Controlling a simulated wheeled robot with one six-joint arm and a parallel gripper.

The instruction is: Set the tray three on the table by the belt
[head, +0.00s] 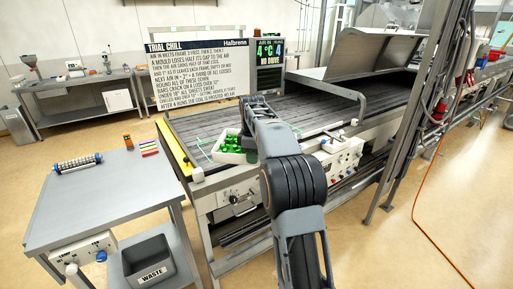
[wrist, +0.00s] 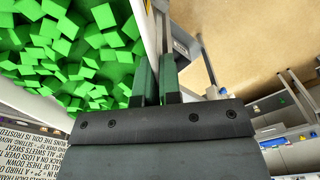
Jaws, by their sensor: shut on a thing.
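A white tray (head: 224,157) filled with bright green cubes is at the near left end of the belt (head: 205,129). I cannot tell whether it rests on the belt or hangs just above it. In the wrist view my gripper (wrist: 157,68) is shut on the wall of this tray (wrist: 35,104), with the cubes to the left of the fingers. In the head view my arm hides the gripper and the tray's right side. No number shows on the tray. The grey table (head: 110,185) stands left of the belt, with a wide bare top.
On the table are a ribbed roller (head: 78,162) at the back left, an orange bottle (head: 128,141) and coloured strips (head: 149,147) at the back right. A waste bin (head: 148,260) sits below. A sign (head: 190,65) and a raised hood (head: 368,55) stand behind.

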